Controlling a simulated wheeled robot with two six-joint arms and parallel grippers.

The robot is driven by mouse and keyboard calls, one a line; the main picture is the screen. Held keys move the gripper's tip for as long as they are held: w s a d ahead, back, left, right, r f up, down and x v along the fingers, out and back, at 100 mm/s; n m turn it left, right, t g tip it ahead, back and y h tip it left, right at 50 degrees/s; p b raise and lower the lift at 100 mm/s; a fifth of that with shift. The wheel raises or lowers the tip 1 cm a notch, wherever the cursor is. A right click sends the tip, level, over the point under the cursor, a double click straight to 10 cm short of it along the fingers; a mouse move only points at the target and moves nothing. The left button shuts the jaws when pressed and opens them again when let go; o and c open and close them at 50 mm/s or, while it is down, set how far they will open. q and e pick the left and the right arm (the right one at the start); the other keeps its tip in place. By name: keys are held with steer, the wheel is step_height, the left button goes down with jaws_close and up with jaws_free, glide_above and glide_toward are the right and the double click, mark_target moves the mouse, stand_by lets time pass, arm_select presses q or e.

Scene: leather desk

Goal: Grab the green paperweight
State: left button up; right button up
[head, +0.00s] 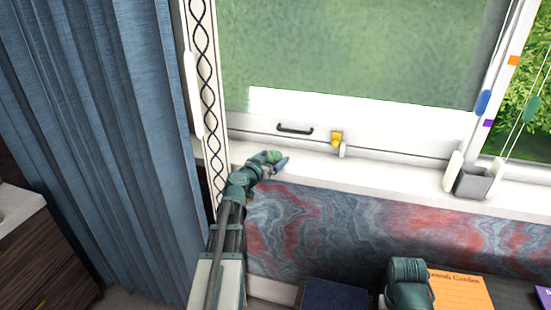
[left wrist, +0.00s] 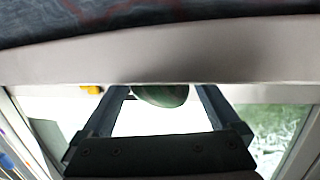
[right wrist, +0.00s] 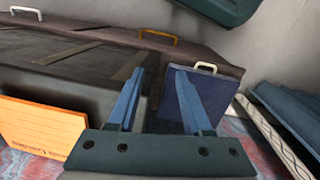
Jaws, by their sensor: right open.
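The green paperweight (head: 274,155) is a small rounded thing on the white window sill, partly hidden by my left gripper in the head view. In the left wrist view, the paperweight (left wrist: 160,95) shows dark green between the two fingers, with its other part hidden by the sill edge. My left gripper (head: 277,162) is at the sill around it. Its fingers (left wrist: 162,92) are spread, with a narrow gap visible beside the paperweight; the tips are hidden. My right gripper (right wrist: 160,75) is open and empty, low near the books.
The window sill (head: 390,183) runs along the window. A yellow item (head: 336,137) and a grey cup (head: 473,182) stand further right. A blue curtain (head: 90,130) hangs left. Below are a dark blue book (head: 334,296) and an orange book (head: 461,291).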

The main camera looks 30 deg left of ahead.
arm_select(q)
steer(key=c, duration=1.3)
steer(key=shift+o, duration=0.2)
steer(key=shift+r, duration=0.15)
steer(key=shift+r+p, duration=0.55)
steer(key=shift+p, duration=0.15)
step_height(320, 180, up, 3)
steer(key=p, duration=0.3)
steer(key=s+d, duration=0.2)
steer(key=d, duration=1.4)
steer(key=shift+r+p, duration=0.3)
steer(key=shift+r, duration=0.05)
